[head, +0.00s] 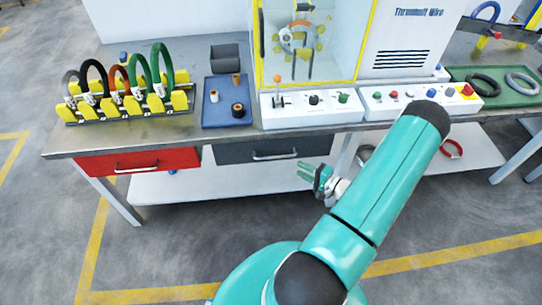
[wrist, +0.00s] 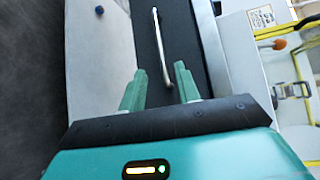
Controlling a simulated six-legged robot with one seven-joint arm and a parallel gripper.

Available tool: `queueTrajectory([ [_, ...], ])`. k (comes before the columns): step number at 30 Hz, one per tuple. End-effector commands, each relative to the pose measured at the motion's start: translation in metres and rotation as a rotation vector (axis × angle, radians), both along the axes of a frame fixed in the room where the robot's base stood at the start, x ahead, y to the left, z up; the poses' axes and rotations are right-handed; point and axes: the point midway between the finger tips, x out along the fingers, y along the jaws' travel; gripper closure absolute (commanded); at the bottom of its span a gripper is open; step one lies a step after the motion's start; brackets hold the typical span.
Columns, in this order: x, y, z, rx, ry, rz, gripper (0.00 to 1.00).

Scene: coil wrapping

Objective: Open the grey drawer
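The grey drawer (head: 230,151) is shut under the workbench, beside the red drawer. Its silver bar handle (head: 275,156) runs across the right part of its front in the head view. In the wrist view the drawer front (wrist: 186,45) stands upright in the picture, with the handle (wrist: 160,45) ahead of my gripper. My gripper (wrist: 158,82) is open and empty, with the near end of the handle lying between the lines of its two green fingers. In the head view my gripper (head: 305,171) is in front of the bench, right of and slightly below the handle.
The red drawer (head: 138,161) is shut at the left. A lower shelf (head: 215,182) runs beneath the drawers, with a red ring (head: 451,149) on it. A rack of coils (head: 125,95), a blue tray (head: 222,115) and control boxes (head: 312,108) stand on the bench top.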

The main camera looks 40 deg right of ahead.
Motion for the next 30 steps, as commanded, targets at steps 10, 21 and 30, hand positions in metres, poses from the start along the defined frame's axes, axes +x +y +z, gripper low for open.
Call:
queueTrajectory([
  [10, 0.061, 0.013, -0.009, 0.001, 0.0, 0.003, 0.68],
  [21, 0.122, 0.025, -0.017, 0.001, -0.001, 0.005, 0.68],
  [30, 0.129, 0.026, -0.018, 0.001, 0.001, 0.004, 0.68],
])
